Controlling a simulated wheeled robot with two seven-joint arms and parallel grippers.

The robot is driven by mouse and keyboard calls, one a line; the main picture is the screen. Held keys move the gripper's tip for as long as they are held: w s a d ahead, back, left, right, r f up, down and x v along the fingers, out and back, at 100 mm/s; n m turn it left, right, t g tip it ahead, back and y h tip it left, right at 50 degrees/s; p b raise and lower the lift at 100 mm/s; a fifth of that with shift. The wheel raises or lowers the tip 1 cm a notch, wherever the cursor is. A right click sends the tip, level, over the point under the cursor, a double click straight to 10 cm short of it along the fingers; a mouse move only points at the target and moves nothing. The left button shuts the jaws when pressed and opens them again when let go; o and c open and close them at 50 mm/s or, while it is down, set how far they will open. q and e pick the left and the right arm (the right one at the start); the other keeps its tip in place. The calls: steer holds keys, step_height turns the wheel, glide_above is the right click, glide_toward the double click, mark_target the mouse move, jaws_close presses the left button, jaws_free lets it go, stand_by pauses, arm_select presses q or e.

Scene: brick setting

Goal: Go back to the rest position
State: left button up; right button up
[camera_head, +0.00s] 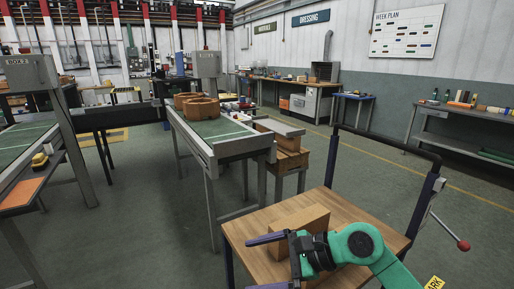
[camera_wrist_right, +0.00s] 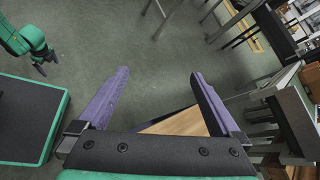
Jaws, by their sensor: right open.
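My right gripper (camera_head: 252,265) is open in the head view, above the left part of a wooden-topped cart (camera_head: 246,236). Nothing shows between its fingers. In the right wrist view its two purple fingers (camera_wrist_right: 160,88) are spread wide, with floor and a corner of wooden top beyond them. A tan block (camera_head: 298,224) lies on the cart just behind the gripper, partly hidden by it; I cannot tell whether they touch. My left gripper (camera_wrist_right: 46,62) shows small at the upper left of the right wrist view, away from the cart. It is outside the head view.
A conveyor table (camera_head: 222,140) with brown bricks (camera_head: 197,106) stands beyond the cart. The cart's dark handle rail (camera_head: 385,141) rises behind my right arm. Another conveyor (camera_head: 22,135) is at the left. Open floor (camera_head: 140,215) lies between them.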

step_height(320, 180, up, 11)
steer(key=w+a+m+t+y, duration=0.1)
steer(key=w+m+t+y, duration=0.1)
steer(key=m+t+y, duration=0.6)
steer(key=w+d+r+m+t+h, duration=0.2)
steer(key=d+r+m+t+h, duration=0.3)
steer(key=m, duration=0.8)
steer(key=w+d+f+m+h, duration=0.3)
steer(key=d+f+m+h, duration=1.4)
steer(key=m, duration=0.7)
steer(key=s+d+f+m+g, duration=0.4)
steer(key=s+f+m+g, duration=0.4)
steer(key=f, duration=0.6)
steer(key=s+a+f+m+g+y, duration=0.2)
steer(key=s+f+g, duration=0.4)
steer(key=s, duration=0.8)
step_height(320, 180, down, 21)
steer(key=s+p, duration=0.1)
steer(key=p, duration=0.3)
steer(key=s+d+f+p, duration=0.1)
steer(key=s+f, duration=0.4)
steer(key=s, duration=0.3)
steer(key=s+d+f+g+p, duration=0.1)
steer(key=s+f, duration=0.5)
steer(key=s, duration=0.3)
steer(key=shift+d+p, duration=0.3)
steer(key=shift+d, duration=0.05)
